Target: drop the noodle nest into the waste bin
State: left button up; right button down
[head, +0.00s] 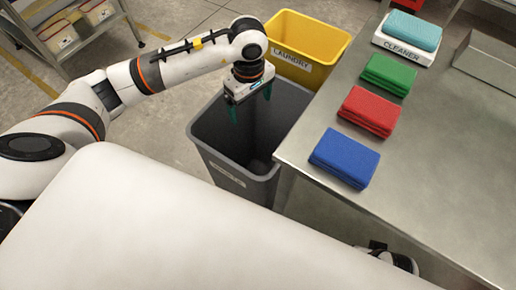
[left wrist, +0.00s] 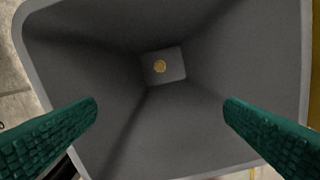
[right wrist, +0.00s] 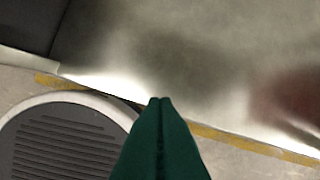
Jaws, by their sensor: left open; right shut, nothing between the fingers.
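The noodle nest (left wrist: 160,66) is a small round yellow piece lying on the floor of the grey waste bin (left wrist: 85,75), seen in the left wrist view. In the head view the bin (head: 215,160) stands beside the steel table, and the nest cannot be made out inside it. My left gripper (head: 250,106) is open and empty above the bin mouth, its green fingers (left wrist: 161,106) apart and the nest far below them. My right gripper (right wrist: 160,101) is shut and empty; its fingertips meet in the right wrist view.
A yellow bin (head: 318,45) labelled LAUNDRY stands behind the waste bin. The steel table (head: 440,150) on the right bears blue (head: 344,158), red (head: 369,111) and green (head: 389,74) folded cloths and a light-blue one (head: 412,30) on a white CLEANER block. A shelf (head: 75,40) stands back left.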

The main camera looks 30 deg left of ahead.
pick_arm(q)
notch_tip(320, 180, up, 9)
jog(key=p, duration=0.1)
pick_arm(e)
notch_tip(320, 180, down, 4)
jog(key=shift+s+f, duration=0.1)
pick_arm(q)
jog(key=shift+f, duration=0.15)
